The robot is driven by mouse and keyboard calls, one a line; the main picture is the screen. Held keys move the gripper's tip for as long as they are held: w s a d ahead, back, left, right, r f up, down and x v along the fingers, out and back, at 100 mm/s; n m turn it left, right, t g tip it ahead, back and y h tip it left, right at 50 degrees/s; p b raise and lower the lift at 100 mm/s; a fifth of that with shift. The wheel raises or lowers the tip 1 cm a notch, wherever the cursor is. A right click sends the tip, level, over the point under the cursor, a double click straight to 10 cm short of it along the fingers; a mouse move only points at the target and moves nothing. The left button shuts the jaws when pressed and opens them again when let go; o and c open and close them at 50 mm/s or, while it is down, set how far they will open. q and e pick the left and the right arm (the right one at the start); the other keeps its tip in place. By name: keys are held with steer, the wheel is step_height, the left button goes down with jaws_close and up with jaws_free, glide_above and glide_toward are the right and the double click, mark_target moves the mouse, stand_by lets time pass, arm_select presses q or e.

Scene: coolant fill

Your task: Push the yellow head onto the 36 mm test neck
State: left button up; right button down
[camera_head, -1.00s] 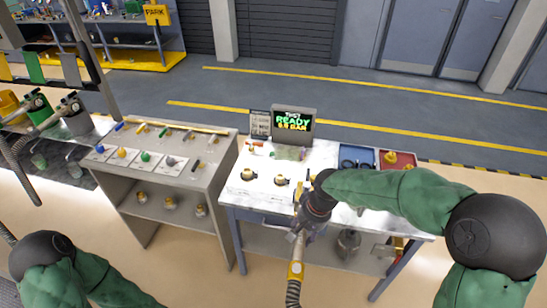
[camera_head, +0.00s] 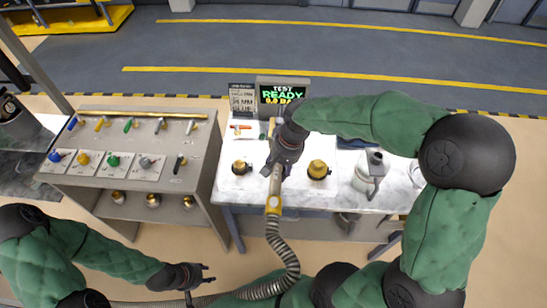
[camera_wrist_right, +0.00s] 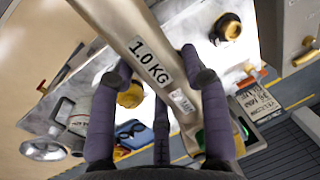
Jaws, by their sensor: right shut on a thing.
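In the wrist view the body (camera_wrist_right: 150,60) carries a "1.0 KG" label. The tool's front end is hidden under the gripper, so I cannot tell whether it touches a neck. A brass-coloured neck (camera_head: 240,167) stands left of the gripper and a larger yellow one (camera_head: 318,170) right of it. I cannot read which is 36 mm. My left gripper (camera_head: 208,274) is open and empty, low in front, near the hose.
A test screen (camera_head: 282,94) reads "READY 0.0 BAR" behind the necks. A grey canister (camera_head: 372,168) stands on the right of the white table. The left bench (camera_head: 130,185) holds coloured pieces on cards. The ribbed hose (camera_head: 285,250) hangs across the floor space in front.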

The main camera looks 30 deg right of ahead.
steer(key=shift+s, duration=0.1)
stand_by(0.3)
step_height(320, 180, down, 6)
steer(key=b, duration=0.4)
stand_by(0.4)
steer(key=shift+r, duration=0.1)
stand_by(1.7)
steer(key=shift+f+b, duration=1.1)
steer(key=shift+f, duration=0.65)
stand_by(0.4)
steer(key=c, duration=0.5)
jaws_free()
steer(key=shift+c, duration=0.2)
